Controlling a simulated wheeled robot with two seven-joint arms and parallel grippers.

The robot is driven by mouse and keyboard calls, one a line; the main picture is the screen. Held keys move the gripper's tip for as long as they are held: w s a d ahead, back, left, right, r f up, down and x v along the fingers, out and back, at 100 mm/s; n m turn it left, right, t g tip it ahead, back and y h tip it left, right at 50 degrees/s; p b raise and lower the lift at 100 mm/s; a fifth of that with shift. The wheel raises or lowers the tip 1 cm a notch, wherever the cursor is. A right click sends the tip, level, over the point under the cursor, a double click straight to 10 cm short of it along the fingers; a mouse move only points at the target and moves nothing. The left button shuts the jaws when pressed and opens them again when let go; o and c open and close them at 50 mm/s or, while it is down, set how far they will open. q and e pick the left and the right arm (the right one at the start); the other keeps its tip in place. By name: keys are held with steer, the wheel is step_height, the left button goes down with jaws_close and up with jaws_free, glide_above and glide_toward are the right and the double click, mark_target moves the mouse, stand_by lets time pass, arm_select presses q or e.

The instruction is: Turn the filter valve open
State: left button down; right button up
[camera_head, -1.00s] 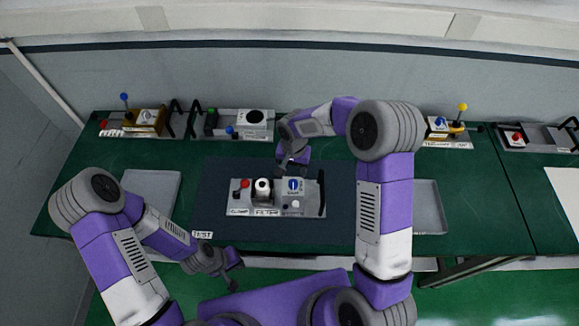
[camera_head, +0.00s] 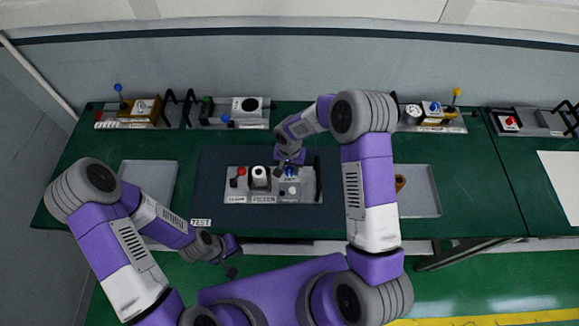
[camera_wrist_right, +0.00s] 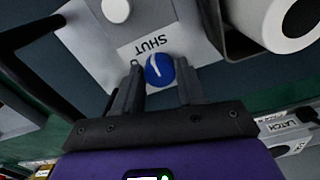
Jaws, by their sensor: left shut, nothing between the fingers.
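The filter valve is a blue round knob (camera_wrist_right: 159,70) with a white line, next to a plate marked SHUT (camera_wrist_right: 150,46). The white line runs roughly toward that word. In the head view the knob (camera_head: 290,172) is partly hidden by my right gripper (camera_head: 286,167). In the right wrist view my right gripper (camera_wrist_right: 159,82) is open, with one fingertip on each side of the knob; I cannot tell whether either touches it. My left gripper (camera_head: 235,257) is shut and empty, low in front of the table edge, away from the fixture.
The fixture also carries a red-knobbed clamp (camera_head: 240,172), a white cylinder (camera_head: 260,178), a white button (camera_head: 292,190) and a black handle (camera_head: 318,178). It sits on a dark mat (camera_head: 210,190). Grey trays (camera_head: 150,178) flank the mat. Other fixtures line the back.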

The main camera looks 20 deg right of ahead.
steer(key=c, duration=0.6)
steer(key=n+b, duration=0.2)
steer(key=n, duration=0.1)
steer(key=shift+n+b, duration=0.4)
steer(key=n+b, duration=0.1)
steer(key=n, duration=0.2)
steer(key=shift+n+b, duration=0.3)
steer(key=shift+b, duration=0.05)
steer(key=n+b, duration=0.1)
steer(key=n, duration=0.9)
steer(key=shift+r+b, duration=0.1)
steer(key=shift+b, duration=0.3)
steer(key=shift+n, duration=0.4)
